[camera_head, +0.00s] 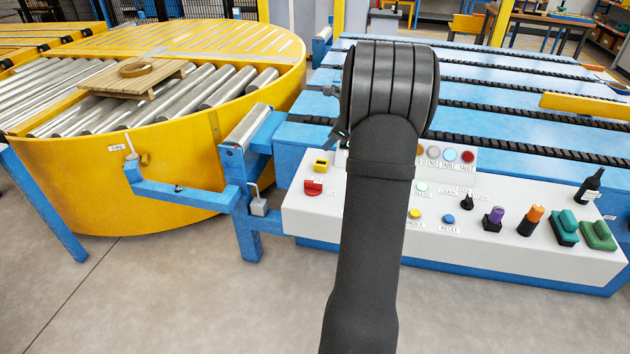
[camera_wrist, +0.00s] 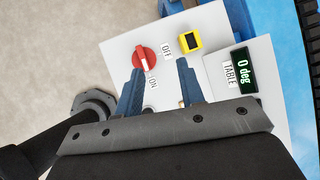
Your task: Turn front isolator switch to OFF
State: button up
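The front isolator switch is a red rotary knob (camera_wrist: 144,59) on the white panel in the wrist view, with an OFF label (camera_wrist: 166,50) to its right and an ON label (camera_wrist: 153,83) below it. Its raised handle appears to slant towards the ON label. The same red knob (camera_head: 313,187) shows at the left end of the panel in the head view. My gripper (camera_wrist: 160,67) is open, its two blue fingers apart with nothing between them. The left fingertip overlaps the knob's lower edge in the picture; I cannot tell whether they touch. My arm hides most of the gripper in the head view.
A yellow-framed block (camera_wrist: 190,41) sits beside the knob, and a "0 deg" TABLE display (camera_wrist: 240,71) lies further right. The white panel (camera_head: 300,215) carries several buttons, knobs and a black bottle-shaped item (camera_head: 588,187). A yellow roller turntable (camera_head: 180,160) stands left. Blue conveyor behind.

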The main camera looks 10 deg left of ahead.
aim_at(314, 182)
jog(key=a+f, duration=0.1)
jog(key=f, duration=0.4)
jog(key=s+a+f+g+h, duration=0.1)
jog(key=a+f, duration=0.1)
jog(key=f, duration=0.3)
jog(key=a+f+n+g, duration=0.1)
jog(key=f, duration=0.4)
jog(key=shift+s+a+h, duration=0.25)
jog(key=shift+s+h, duration=0.05)
jog(key=shift+s, duration=0.1)
grip_shut()
